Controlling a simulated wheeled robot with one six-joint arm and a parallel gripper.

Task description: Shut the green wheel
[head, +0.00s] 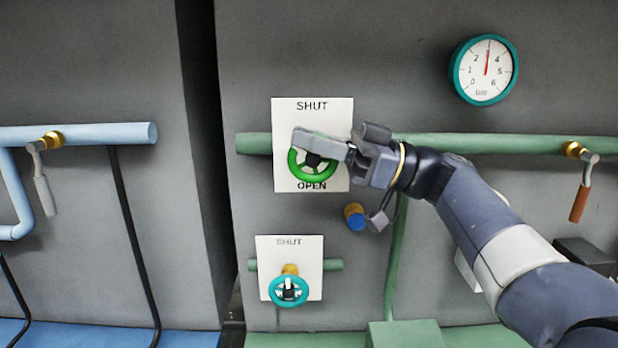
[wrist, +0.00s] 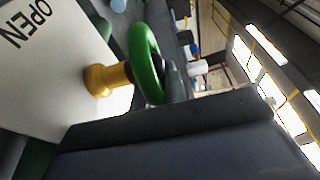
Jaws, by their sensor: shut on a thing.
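The green wheel (head: 314,177) is on a white plate (head: 284,120) marked SHUT at the top and OPEN at the bottom. My gripper (head: 318,148) reaches in from the right and is shut on the green wheel, covering its upper part. Any pointer on the wheel is hidden by my gripper or too small to tell. In the wrist view the green wheel (wrist: 146,62) shows side-on, on a yellow stem (wrist: 106,79) standing out from the plate (wrist: 45,90). A dark part of my gripper fills the lower part of that view.
A smaller teal wheel (head: 288,301) is on a second plate below. A round gauge (head: 485,70) is at the upper right. A green pipe (head: 480,144) runs behind my arm, with an orange-handled lever (head: 581,204) at right. A blue knob (head: 355,218) is below my gripper.

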